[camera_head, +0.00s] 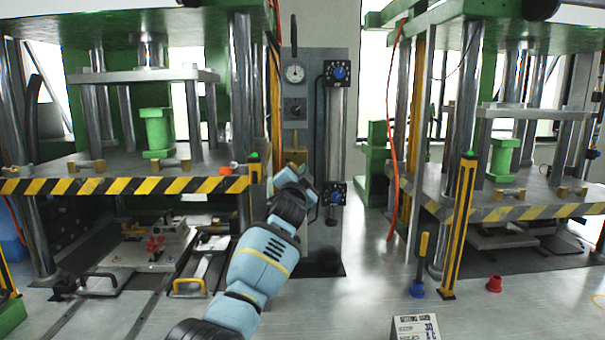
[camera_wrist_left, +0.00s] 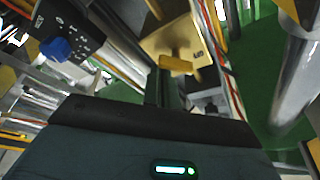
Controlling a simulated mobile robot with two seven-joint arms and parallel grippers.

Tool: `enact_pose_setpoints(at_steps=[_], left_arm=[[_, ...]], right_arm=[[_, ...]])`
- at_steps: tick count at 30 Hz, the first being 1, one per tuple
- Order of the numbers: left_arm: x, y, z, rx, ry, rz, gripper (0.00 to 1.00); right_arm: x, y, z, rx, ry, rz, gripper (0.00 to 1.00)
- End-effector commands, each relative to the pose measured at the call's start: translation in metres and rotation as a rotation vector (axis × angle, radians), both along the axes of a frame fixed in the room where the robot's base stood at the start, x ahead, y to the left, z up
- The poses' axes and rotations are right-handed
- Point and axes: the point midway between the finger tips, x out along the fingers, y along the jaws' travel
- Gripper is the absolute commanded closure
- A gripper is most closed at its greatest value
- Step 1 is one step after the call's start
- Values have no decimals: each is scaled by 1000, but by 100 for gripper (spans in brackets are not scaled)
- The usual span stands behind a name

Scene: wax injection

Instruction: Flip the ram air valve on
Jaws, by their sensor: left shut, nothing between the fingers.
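A grey control panel (camera_head: 300,224) stands between two green presses. It carries a brass-yellow valve block (camera_head: 297,157), seen partly behind my left wrist. In the left wrist view the yellow block (camera_wrist_left: 172,44) is just beyond my left gripper (camera_wrist_left: 167,80), with a short yellow bar (camera_wrist_left: 177,63) at the fingertips. I cannot tell whether the fingers touch it. In the head view my left arm reaches up to the panel, and its gripper (camera_head: 292,172) is mostly hidden at the block. The left gripper is shut and empty. My right gripper is not in view.
Above the block are a round gauge (camera_head: 294,73) and a dark dial (camera_head: 294,108). A blue knob (camera_head: 338,73) is at upper right and another (camera_head: 336,197) close beside my wrist. An orange hose (camera_head: 392,130) hangs at right. Striped press edges (camera_head: 130,185) flank the panel.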

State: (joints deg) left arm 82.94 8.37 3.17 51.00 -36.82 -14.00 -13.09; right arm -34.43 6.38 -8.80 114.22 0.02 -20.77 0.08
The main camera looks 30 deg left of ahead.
Motion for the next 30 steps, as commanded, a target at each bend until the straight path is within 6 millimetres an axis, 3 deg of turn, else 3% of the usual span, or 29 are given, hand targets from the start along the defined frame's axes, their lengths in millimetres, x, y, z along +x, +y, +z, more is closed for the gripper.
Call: enact_pose_setpoints(at_steps=[14,30], left_arm=[[0,2,-3,-2,6,4,100],[-2,2,3,-1,4,5,100]], right_arm=[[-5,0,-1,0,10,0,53],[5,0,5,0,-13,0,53]])
